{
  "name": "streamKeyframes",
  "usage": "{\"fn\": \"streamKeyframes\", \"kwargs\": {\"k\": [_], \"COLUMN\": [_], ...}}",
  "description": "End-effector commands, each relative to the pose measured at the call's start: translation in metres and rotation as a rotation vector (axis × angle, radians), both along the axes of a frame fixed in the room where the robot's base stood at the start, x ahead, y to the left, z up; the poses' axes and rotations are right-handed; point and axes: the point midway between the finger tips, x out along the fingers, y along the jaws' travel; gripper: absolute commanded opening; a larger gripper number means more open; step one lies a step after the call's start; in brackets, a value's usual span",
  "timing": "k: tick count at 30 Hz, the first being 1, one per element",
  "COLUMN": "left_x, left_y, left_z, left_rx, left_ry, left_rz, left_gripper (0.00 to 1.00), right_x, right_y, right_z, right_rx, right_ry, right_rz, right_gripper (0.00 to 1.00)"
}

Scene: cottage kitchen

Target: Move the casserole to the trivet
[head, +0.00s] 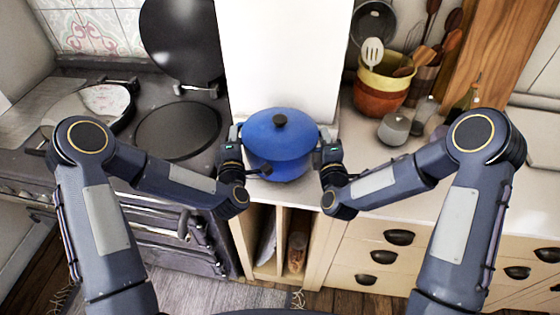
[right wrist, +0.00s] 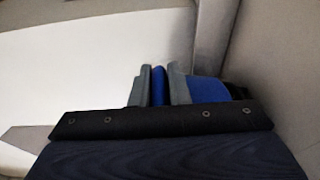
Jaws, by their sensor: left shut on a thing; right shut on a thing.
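The blue casserole (head: 278,150), with its lid on and a dark knob on top, is level in the middle of the head view, over the front of the narrow counter. My left gripper (head: 236,134) is shut on its left side handle. My right gripper (head: 324,134) is shut on its right side handle. In the right wrist view, the blue handle (right wrist: 159,86) sits between my right gripper's two fingers (right wrist: 160,88). I cannot tell whether the casserole's base touches the counter. I cannot make out a trivet in either view.
On the right counter stand a utensil pot (head: 383,85) and a small grey lidded jar (head: 394,128). The front right counter looks clear.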

Motion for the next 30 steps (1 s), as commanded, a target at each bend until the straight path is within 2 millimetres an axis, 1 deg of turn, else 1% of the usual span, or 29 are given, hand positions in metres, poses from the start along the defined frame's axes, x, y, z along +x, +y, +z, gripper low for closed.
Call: {"fn": "streamKeyframes", "kwargs": {"k": [1,7,8,12,20,23,26,30], "left_x": [0.001,0.001,0.0,0.0,0.0,-0.004,-0.016,-0.044], "left_y": [0.0,0.0,0.0,0.0,0.0,-0.001,-0.002,-0.006], "left_z": [-0.001,-0.012,-0.016,-0.014,-0.014,-0.014,-0.014,-0.014], "left_rx": [-0.004,-0.004,-0.002,-0.001,-0.001,0.0,0.0,0.0], "left_ry": [-0.011,-0.011,0.004,0.003,0.001,0.002,0.003,0.004], "left_rz": [0.002,0.002,0.002,0.001,0.0,-0.001,-0.003,-0.005], "left_gripper": [0.0,0.0,0.17,0.36,0.36,0.36,0.36,0.36], "right_x": [0.001,0.001,-0.001,0.0,0.0,0.0,0.0,0.0], "right_y": [0.003,0.003,0.002,0.002,0.001,0.0,0.0,0.0], "right_z": [0.002,-0.009,-0.013,-0.012,-0.013,-0.013,-0.013,-0.013], "right_rx": [0.006,0.006,0.005,0.002,0.001,0.001,0.0,0.0], "right_ry": [-0.021,-0.021,-0.006,-0.003,-0.001,-0.001,-0.001,-0.001], "right_rz": [0.006,0.006,0.006,0.004,0.001,0.001,0.001,0.001], "right_gripper": [0.0,0.0,0.18,0.36,0.37,0.37,0.37,0.37]}}
